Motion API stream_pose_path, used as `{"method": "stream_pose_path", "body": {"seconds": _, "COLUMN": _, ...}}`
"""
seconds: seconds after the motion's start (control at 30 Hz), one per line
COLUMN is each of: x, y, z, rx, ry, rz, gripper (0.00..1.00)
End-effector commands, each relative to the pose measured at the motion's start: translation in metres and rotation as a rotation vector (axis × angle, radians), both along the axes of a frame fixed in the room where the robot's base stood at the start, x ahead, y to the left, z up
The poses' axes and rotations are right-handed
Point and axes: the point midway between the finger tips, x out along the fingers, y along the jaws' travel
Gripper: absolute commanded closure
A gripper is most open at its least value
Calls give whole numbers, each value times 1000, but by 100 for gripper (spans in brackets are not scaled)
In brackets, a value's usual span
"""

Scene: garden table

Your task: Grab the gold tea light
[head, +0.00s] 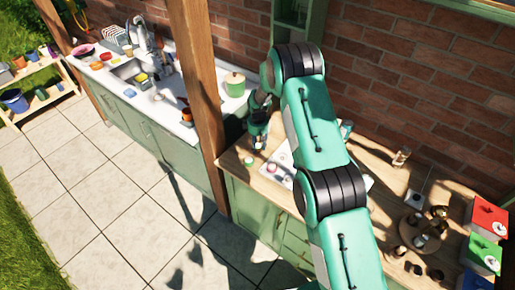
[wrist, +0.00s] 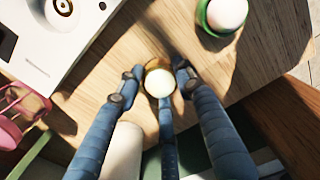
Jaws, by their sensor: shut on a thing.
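The gold tea light (wrist: 159,82), a round gold-rimmed cup with a pale top, is at the middle of the wrist view, at the wooden worktop. My gripper (wrist: 157,88) has its blue fingers around it, one on each side and one below, and is shut on it. I cannot tell whether the tea light touches the wood. In the head view my gripper (head: 258,140) is low over the left end of the worktop, and the tea light is mostly hidden or too small to make out.
A green holder with a white top (wrist: 222,14) stands nearby on the worktop (wrist: 135,45). A white hob (wrist: 30,45) and a pink object (wrist: 22,115) lie to the left. In the head view a wooden post (head: 200,90) stands close left of my arm. Red and green boxes (head: 485,250) stand far right.

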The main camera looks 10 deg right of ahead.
Motion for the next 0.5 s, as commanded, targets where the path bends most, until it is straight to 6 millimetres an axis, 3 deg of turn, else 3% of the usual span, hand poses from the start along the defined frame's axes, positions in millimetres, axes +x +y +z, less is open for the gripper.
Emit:
{"method": "stream_pose_path", "body": {"seconds": 0.27, "x": 0, "y": 0, "z": 5, "rx": 0, "ry": 0, "rz": 0, "gripper": 90}}
{"method": "stream_pose_path", "body": {"seconds": 0.5, "x": 0, "y": 0, "z": 26, "rx": 0, "ry": -1, "rz": 0, "gripper": 90}}
